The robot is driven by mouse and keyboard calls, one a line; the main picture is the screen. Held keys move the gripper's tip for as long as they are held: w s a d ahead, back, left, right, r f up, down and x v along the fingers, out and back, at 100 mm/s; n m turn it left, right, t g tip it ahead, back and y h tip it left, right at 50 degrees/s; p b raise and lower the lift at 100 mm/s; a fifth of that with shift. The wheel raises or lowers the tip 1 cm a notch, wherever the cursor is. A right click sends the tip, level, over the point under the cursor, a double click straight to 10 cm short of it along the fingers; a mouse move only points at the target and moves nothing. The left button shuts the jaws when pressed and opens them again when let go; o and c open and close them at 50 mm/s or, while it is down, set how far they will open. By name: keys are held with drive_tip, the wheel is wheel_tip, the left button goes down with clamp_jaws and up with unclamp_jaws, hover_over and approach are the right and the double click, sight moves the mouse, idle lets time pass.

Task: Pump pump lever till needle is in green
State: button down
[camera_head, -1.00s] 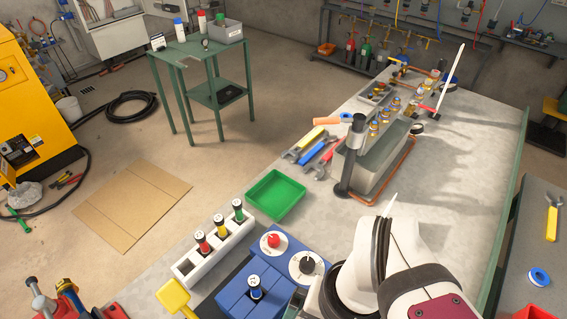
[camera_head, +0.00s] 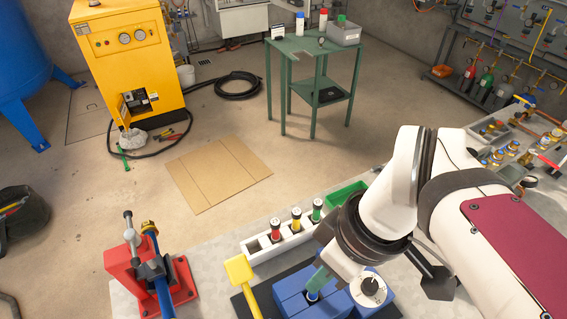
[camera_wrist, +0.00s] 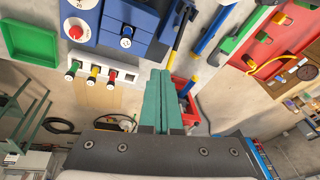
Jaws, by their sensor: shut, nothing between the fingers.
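A red-based device (camera_head: 160,275) with a blue lever bar and a grey post stands at the bench's left end. A yellow paddle handle (camera_head: 240,272) rises left of a blue box (camera_head: 300,292). I cannot tell which of these is the pump lever. My gripper (camera_head: 318,278) hangs in front of the blue box from this view. Its teal fingers (camera_wrist: 161,73) are shut together and empty in the wrist view, apart from the blue box (camera_wrist: 130,25). Gauges show on the yellow compressor (camera_head: 130,60); no needle or green zone is readable.
A white rack (camera_head: 290,235) with red, yellow and green capped plugs stands behind the blue box, close to my gripper. A green tray (camera_head: 345,192) lies beyond it, partly behind my arm. A green table (camera_head: 318,46) stands further back.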

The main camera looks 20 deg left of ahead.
drive_tip(key=w+a+r+n, duration=0.1)
drive_tip(key=a+r+n, duration=0.3)
drive_tip(key=a+n, duration=0.5)
drive_tip(key=n, duration=0.5)
drive_tip(key=shift+w+g+y, duration=0.3)
drive_tip(key=shift+w+y, duration=0.05)
drive_tip(key=shift+y, duration=0.05)
approach(235, 273)
drive_tip(key=shift+s+a+f, duration=0.15)
drive_tip(key=shift+s+f, duration=0.35)
drive_tip(key=shift+f, duration=0.05)
drive_tip(key=shift+s+a+f, duration=0.2)
drive_tip(key=shift+s+f, duration=0.3)
drive_tip(key=shift+f, duration=0.05)
drive_tip(key=f, duration=0.1)
drive_tip(key=w+a+f, duration=0.1)
drive_tip(key=f, duration=0.1)
drive_tip(key=shift+w+a, duration=0.1)
drive_tip(key=shift+w, duration=0.05)
drive_tip(key=shift+w+a+f, duration=0.1)
drive_tip(key=shift+f, duration=0.15)
